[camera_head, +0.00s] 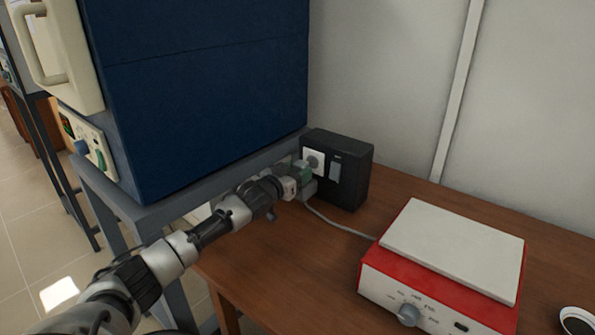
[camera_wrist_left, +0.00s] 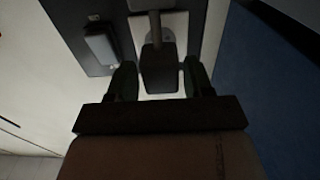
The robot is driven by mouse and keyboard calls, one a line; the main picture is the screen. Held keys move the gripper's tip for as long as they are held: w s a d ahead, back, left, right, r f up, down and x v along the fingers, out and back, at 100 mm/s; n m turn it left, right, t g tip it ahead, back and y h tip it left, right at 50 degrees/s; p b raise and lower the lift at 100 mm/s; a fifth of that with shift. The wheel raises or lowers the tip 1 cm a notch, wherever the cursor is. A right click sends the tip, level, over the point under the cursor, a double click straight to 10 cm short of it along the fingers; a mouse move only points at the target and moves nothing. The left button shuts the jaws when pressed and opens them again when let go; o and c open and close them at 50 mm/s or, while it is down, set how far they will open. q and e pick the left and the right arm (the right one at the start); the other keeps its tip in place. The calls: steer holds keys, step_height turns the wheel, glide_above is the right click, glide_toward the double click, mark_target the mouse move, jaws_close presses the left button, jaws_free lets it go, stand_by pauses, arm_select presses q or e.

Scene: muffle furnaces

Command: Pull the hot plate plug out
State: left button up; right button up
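The hot plate (camera_head: 445,245) has a white top and red body and sits on the wooden table at the right. Its grey cable (camera_head: 342,226) runs left to the black socket box (camera_head: 355,183). In the left wrist view the dark plug (camera_wrist_left: 159,68) is in front of the pale socket plate (camera_wrist_left: 136,32). My left gripper (camera_head: 302,180) is at the front of the box. In the wrist view, its two fingers (camera_wrist_left: 160,80) stand either side of the plug, with narrow gaps showing. The plug is mostly hidden by the gripper in the head view. My right gripper is not in view.
A large blue furnace (camera_head: 205,90) on a grey stand is close beside my left arm. The wooden table (camera_head: 290,270) is clear in front of the box. A pale wall stands behind.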

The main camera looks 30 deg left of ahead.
arm_select(q)
steer(key=shift+o, duration=0.8)
steer(key=shift+s+r, duration=0.1)
steer(key=shift+r, duration=0.05)
steer(key=shift+s, duration=0.35)
steer(key=s+a, duration=0.1)
steer(key=s, duration=0.9)
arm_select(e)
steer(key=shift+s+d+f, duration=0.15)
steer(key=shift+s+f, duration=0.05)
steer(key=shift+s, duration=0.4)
